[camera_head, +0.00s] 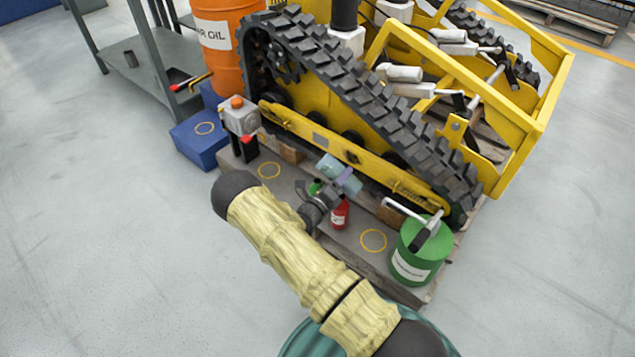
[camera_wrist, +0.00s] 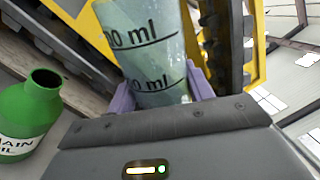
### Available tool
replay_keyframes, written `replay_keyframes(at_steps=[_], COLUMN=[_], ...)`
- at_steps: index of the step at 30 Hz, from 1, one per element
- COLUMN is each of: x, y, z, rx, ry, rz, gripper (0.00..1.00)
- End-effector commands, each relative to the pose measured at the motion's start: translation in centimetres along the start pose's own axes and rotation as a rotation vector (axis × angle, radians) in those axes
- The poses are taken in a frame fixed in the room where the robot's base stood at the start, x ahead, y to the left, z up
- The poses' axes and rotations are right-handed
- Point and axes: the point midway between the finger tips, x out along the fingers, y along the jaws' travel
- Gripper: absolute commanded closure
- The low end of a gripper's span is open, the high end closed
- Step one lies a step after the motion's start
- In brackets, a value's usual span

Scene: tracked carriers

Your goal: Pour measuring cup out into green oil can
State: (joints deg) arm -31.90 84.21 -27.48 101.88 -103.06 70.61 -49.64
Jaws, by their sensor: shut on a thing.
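My gripper (camera_head: 344,180) is shut on the measuring cup (camera_head: 331,165), with its purple fingers on either side. The cup is translucent pale blue-green and looks tilted in the head view. In the wrist view the cup (camera_wrist: 150,50) shows black ml marks, and its top runs out of the frame. The green oil can (camera_wrist: 28,110) stands upright to the left there, with an open dark mouth and a white label. In the head view only a little of the green can (camera_head: 314,187) shows beside my gripper. I cannot tell whether liquid is in the cup.
A yellow tracked carrier (camera_head: 330,140) stands close behind the cup. A small red bottle (camera_head: 340,214) is right of my gripper. A green drum (camera_head: 417,252) with a handled tool on top stands farther right. A grey-and-orange device (camera_head: 240,116) and blue box (camera_head: 198,141) are left.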

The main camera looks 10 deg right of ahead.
Motion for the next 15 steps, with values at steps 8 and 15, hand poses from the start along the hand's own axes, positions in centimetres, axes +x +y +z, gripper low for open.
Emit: replay_keyframes(at_steps=[8, 15], x=[0.01, 0.01], y=[0.39, 0.43], z=[-0.32, -0.32], rx=[-0.036, -0.069], ry=[-0.005, -0.01], rz=[-0.001, -0.001], gripper=[0.83, 0.83])
